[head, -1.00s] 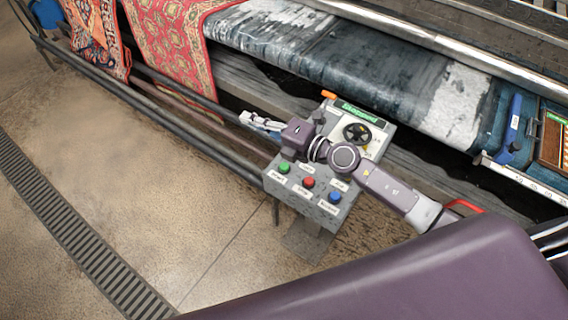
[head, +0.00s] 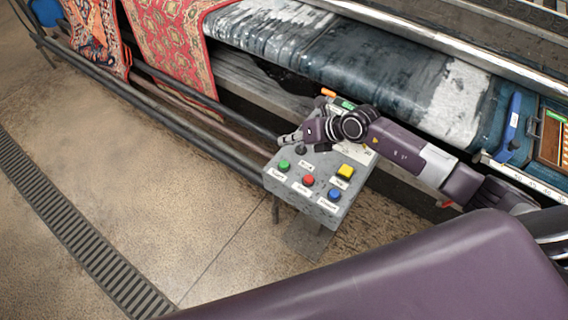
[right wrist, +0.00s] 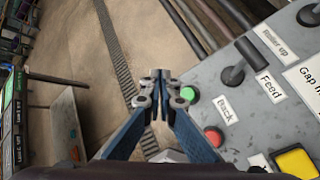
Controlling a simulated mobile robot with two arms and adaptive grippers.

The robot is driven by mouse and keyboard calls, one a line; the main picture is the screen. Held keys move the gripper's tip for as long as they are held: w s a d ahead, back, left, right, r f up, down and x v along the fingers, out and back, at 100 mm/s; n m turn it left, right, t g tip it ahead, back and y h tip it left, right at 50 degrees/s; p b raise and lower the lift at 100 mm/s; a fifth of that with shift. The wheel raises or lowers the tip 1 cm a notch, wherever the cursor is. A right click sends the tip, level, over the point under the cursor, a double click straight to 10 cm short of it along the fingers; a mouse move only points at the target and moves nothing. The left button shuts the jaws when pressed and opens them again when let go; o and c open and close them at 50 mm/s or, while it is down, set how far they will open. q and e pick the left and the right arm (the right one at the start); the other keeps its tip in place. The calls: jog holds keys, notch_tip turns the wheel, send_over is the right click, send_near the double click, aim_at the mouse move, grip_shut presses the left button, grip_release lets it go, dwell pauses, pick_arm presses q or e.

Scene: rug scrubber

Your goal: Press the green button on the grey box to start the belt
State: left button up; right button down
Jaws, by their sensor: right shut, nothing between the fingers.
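The grey box (head: 320,213) stands on a post in front of the machine, its top sloping and labelled. The green button (head: 284,166) is at its left corner, with a red button (head: 308,181) and a blue button (head: 334,195) in the same row. My right gripper (head: 282,139) is shut and empty, above the box's back left edge, just behind the green button in the head view. In the right wrist view, the green button (right wrist: 188,93) shows just right of the shut fingertips (right wrist: 161,76); contact is not visible. My left gripper is not in view.
A yellow button (head: 345,171) and black levers (right wrist: 240,62) are also on the box. A wet dark belt (head: 330,60), red rugs (head: 170,45) and long rails lie behind. Open floor with a drain grate (head: 75,225) is at left.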

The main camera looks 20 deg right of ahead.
jog(key=b, duration=0.6)
send_over(286, 164)
notch_tip(286, 164, down, 8)
jog(key=shift+r, duration=0.25)
jog(key=shift+f+b, duration=0.45)
dwell(0.4)
jog(key=shift+f, duration=0.4)
